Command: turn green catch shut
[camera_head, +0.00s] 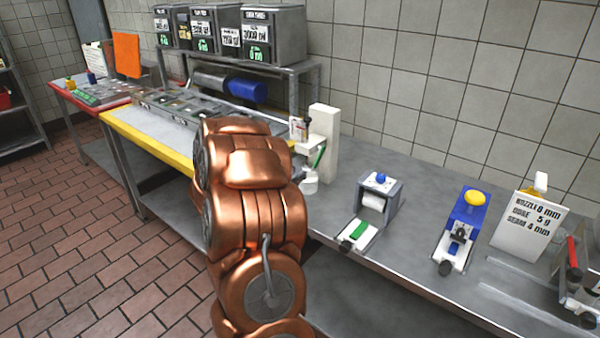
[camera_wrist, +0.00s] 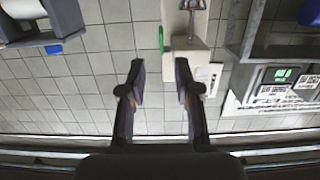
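A thin green part (camera_head: 319,156), which looks like the green catch, is on the side of a white upright stand (camera_head: 325,145) at the back of the steel counter. In the wrist view the green part (camera_wrist: 161,39) stands out along the left side of the white stand (camera_wrist: 200,60). My gripper (camera_wrist: 160,72) is open and empty, its two dark fingers apart. The green part appears beyond the gap between the fingertips, and I see no contact. In the head view my copper arm hides the gripper. Whether the catch is open or shut I cannot tell.
Right of the stand are a grey device (camera_head: 378,195) with a green pad (camera_head: 358,230), a blue device with a yellow knob (camera_head: 475,198), and a white sign (camera_head: 530,222). Grey labelled bins (camera_head: 272,35) stand on a rack to the left. The tiled wall is close behind.

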